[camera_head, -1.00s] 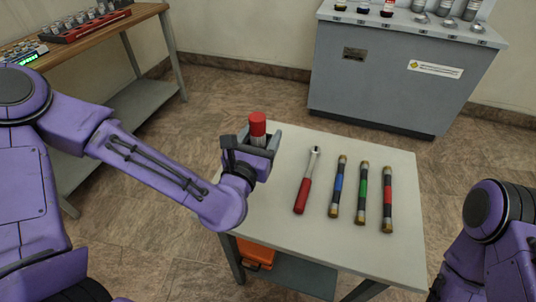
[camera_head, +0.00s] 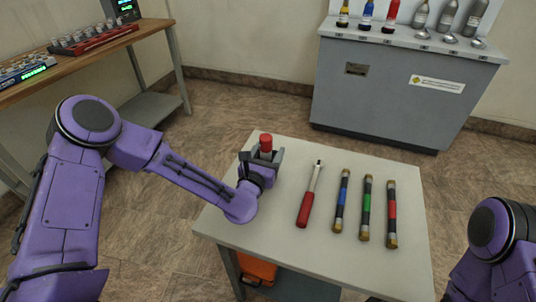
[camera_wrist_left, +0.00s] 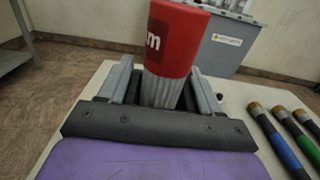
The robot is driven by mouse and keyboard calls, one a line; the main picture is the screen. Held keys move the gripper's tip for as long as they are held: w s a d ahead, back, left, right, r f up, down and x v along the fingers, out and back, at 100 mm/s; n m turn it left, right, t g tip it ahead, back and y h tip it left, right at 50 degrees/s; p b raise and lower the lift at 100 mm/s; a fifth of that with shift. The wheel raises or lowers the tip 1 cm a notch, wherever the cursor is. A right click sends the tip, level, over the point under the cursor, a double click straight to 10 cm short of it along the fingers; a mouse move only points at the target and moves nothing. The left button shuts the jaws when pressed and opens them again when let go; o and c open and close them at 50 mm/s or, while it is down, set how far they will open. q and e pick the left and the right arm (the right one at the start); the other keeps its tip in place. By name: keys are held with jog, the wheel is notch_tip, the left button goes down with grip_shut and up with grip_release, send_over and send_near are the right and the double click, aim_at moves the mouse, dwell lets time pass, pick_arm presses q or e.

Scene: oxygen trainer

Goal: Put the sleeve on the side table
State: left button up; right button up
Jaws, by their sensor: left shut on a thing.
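The sleeve (camera_head: 266,143) is a red cylinder with a pale grey ribbed lower part. It stands upright in my left gripper (camera_head: 262,160), which is shut on it over the far left corner of the side table (camera_head: 270,235). In the left wrist view the sleeve (camera_wrist_left: 174,42) shows white lettering, and its ribbed part sits between the two fingers of the left gripper (camera_wrist_left: 160,92). The gripper hides the sleeve's bottom, so I cannot tell whether it touches the tabletop. My right gripper is out of view; only part of the right arm shows.
A red-handled wrench (camera_head: 309,197) and three dark rods with blue (camera_head: 341,202), green (camera_head: 366,208) and red (camera_head: 392,213) bands lie on the table's right half. An orange case (camera_head: 257,268) is below. A grey cabinet (camera_head: 400,95) and wooden bench (camera_head: 90,55) stand behind.

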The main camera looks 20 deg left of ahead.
pick_arm(q)
jog(key=shift+w+f, duration=0.1)
jog(key=shift+f, duration=0.45)
jog(key=o, duration=1.1)
jog(key=shift+r, duration=0.3)
jog(key=s, duration=0.3)
jog(key=s+b, duration=0.1)
jog(key=s, duration=0.3)
jog(key=s+b, duration=0.1)
jog(key=s, duration=0.3)
jog(key=shift+a+f, duration=0.2)
jog(key=shift+f, duration=0.05)
jog(key=shift+s+r, duration=0.1)
jog(key=shift+s, duration=0.5)
